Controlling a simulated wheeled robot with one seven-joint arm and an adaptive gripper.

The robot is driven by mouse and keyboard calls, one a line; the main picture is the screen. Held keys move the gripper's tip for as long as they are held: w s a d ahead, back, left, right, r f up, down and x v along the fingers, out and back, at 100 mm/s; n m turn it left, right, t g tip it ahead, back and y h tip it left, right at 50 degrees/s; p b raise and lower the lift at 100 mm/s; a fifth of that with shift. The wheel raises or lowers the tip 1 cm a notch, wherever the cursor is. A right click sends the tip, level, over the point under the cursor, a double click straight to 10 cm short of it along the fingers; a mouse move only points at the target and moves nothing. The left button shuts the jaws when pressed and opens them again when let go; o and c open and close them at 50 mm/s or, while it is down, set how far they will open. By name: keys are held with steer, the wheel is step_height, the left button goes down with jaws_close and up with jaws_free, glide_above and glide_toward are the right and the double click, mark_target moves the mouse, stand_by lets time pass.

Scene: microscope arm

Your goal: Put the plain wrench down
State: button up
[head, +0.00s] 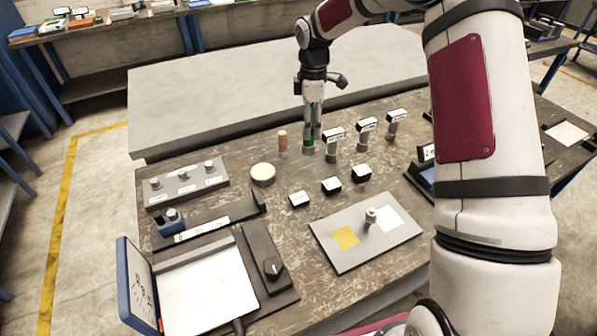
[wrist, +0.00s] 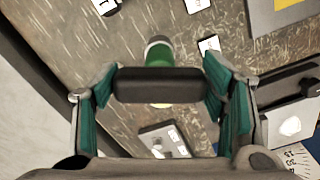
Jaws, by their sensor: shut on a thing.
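My gripper (head: 312,128) points down over the back middle of the table. Its teal fingers are shut on the ends of a dark crossbar, which I take to be the plain wrench (wrist: 158,85). In the head view only a small green part (head: 308,146) shows low at the fingertips. Whether its lower end touches the table is hidden.
A wooden peg (head: 283,140) stands just left of the gripper, and a labelled post (head: 333,148) close to its right. A round pale-topped disc (head: 263,174) lies front left. A grey plate (head: 350,262) with a yellow square is in front. Bare table shows between them.

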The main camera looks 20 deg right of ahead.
step_height(320, 180, down, 10)
steer(key=w+a+n, duration=0.1)
steer(key=w+n, duration=0.2)
steer(key=n, duration=0.2)
steer(key=shift+a, duration=0.2)
steer(key=shift+f, duration=0.1)
steer(key=o, duration=1.7)
